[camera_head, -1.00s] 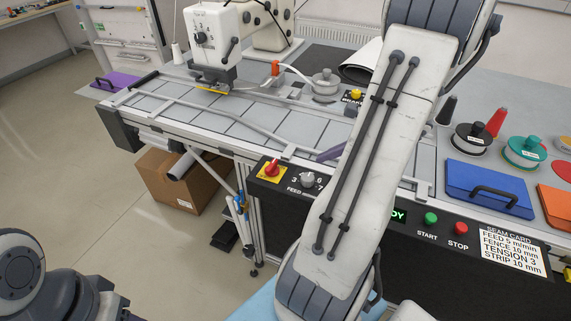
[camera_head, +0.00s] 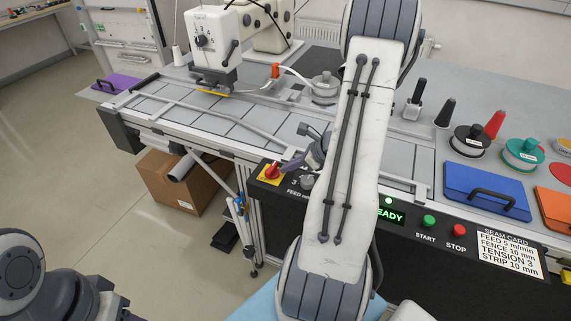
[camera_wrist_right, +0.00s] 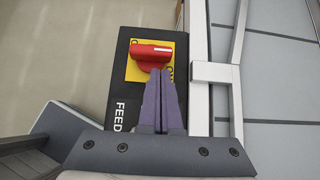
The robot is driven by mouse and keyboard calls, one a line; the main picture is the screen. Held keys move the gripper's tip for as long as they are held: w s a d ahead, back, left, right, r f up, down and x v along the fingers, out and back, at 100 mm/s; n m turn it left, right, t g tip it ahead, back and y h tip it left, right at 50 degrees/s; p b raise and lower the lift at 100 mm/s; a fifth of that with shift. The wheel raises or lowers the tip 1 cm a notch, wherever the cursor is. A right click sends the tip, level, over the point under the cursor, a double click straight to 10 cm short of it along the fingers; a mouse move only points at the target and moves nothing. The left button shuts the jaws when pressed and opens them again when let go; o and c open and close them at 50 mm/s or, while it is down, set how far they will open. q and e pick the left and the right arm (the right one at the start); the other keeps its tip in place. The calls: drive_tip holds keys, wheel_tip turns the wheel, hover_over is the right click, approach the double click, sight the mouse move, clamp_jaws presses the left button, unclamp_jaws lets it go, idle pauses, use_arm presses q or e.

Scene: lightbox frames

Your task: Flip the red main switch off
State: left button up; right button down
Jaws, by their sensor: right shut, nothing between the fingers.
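The red main switch (camera_head: 271,172) sits on a yellow plate at the left end of the black control panel. In the right wrist view the red switch (camera_wrist_right: 150,51) shows its bar handle lying across the picture, with a white mark at its right end. My right gripper (camera_head: 284,168) is shut and empty, its purple fingers just right of the switch. In the right wrist view the closed fingertips (camera_wrist_right: 161,73) are at the near side of the handle, hiding part of the plate. Whether they touch it I cannot tell. My left gripper is not in view.
The panel carries a feed knob (camera_head: 307,181), a green READY display (camera_head: 390,215), a green START button (camera_head: 428,222) and a red STOP button (camera_head: 459,230). A metal rail (camera_wrist_right: 199,60) runs beside the panel. A cardboard box (camera_head: 172,188) stands under the table.

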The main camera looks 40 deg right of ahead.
drive_tip(key=shift+w+a, duration=0.15)
drive_tip(key=shift+w, duration=0.25)
drive_tip(key=shift+a, duration=0.1)
drive_tip(key=shift+d, duration=0.2)
